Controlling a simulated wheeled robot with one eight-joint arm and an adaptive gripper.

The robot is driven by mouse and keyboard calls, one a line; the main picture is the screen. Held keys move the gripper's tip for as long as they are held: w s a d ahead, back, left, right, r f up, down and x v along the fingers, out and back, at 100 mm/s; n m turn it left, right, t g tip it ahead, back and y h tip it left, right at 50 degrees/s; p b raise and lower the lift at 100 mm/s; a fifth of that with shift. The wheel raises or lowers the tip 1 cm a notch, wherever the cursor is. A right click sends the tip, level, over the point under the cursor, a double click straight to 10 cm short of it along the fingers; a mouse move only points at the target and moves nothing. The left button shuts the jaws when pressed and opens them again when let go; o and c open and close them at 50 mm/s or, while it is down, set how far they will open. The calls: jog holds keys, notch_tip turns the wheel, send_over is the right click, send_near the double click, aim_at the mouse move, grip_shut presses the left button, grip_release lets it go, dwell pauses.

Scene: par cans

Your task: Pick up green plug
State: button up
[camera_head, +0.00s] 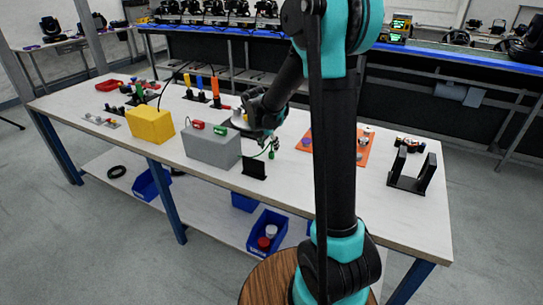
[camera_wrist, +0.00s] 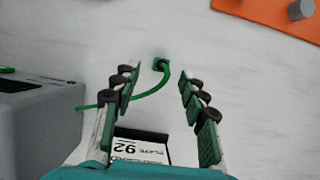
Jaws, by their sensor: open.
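The green plug (camera_wrist: 161,64) is small and stands on the white tabletop, with a green cable curving from it to the lower left. It lies ahead, between the lines of my two fingers, in the wrist view. In the head view the green plug (camera_head: 272,152) shows just below my gripper (camera_head: 266,138), partly crowded by it. My gripper (camera_wrist: 156,78) has its two padded fingers spread wide, with nothing between them but the view of the table and cable. I cannot tell the exact height of the fingertips above the plug.
A grey box (camera_head: 212,147) stands left of my gripper, with a yellow box (camera_head: 150,124) farther left. A small black plate (camera_head: 255,168) stands in front. An orange mat (camera_head: 345,147) and a black U-shaped stand (camera_head: 412,172) are to the right. Bare table lies between them.

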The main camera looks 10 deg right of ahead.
aim_at(271, 152)
jog(key=shift+x, duration=2.25)
jog(key=shift+s, duration=0.2)
jog(key=shift+c, duration=0.6)
jog(key=c, duration=0.8)
